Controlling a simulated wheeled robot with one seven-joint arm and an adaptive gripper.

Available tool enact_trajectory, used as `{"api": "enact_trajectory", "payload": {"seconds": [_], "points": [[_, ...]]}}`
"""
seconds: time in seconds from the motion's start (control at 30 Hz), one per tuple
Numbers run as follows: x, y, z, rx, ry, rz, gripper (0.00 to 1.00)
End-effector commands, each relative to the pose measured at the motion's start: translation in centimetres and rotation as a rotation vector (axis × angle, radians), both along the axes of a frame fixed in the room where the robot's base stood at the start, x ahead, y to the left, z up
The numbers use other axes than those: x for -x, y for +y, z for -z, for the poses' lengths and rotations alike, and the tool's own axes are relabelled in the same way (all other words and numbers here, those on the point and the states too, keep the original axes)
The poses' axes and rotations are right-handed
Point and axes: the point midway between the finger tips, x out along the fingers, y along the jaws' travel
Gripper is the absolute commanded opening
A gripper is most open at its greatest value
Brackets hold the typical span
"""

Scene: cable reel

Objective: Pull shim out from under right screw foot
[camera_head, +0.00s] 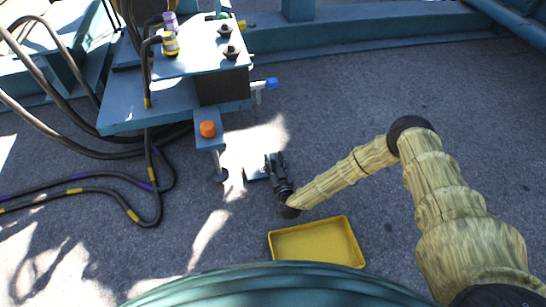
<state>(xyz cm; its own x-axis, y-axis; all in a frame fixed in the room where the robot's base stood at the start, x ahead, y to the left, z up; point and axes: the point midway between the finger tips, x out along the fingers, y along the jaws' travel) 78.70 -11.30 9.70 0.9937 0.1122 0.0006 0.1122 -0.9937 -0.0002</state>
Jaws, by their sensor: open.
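The screw foot (220,176) stands on the floor below a blue bracket with an orange knob (208,129). A small flat pale plate, which looks like the shim (256,174), lies just right of the foot. I cannot tell whether part of it is under the foot. My gripper (274,160) is low over the floor at the plate's right end, with its dark fingers pointing away from me. It is open. The fingers hide that end of the plate, and I cannot tell whether they touch it.
A yellow tray (316,243) lies on the floor in front of my gripper. Black cables (80,190) with coloured bands loop over the floor at left. The blue machine frame (150,108) overhangs at upper left. The floor to the right of the gripper is clear.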

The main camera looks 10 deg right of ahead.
Motion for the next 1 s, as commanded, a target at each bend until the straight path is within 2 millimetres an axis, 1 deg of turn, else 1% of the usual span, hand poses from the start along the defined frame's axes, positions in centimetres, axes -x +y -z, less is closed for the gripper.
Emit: {"api": "enact_trajectory", "payload": {"seconds": [0.03,0.3,0.4,0.5,0.6,0.7,1.0], "points": [[1.0,-0.1,0.0,0.000,0.002,-0.002,0.42],[5.9,-0.6,0.1,-0.001,0.002,-0.001,0.42],[7.4,-0.9,0.1,-0.001,0.002,-0.001,0.42],[8.4,-1.0,0.1,-0.001,0.001,0.000,0.42],[9.1,-1.1,0.1,0.000,0.001,0.000,0.42],[9.4,-1.1,0.1,0.000,0.001,0.000,0.42],[9.5,-1.2,0.0,0.000,0.001,0.001,0.42]]}}
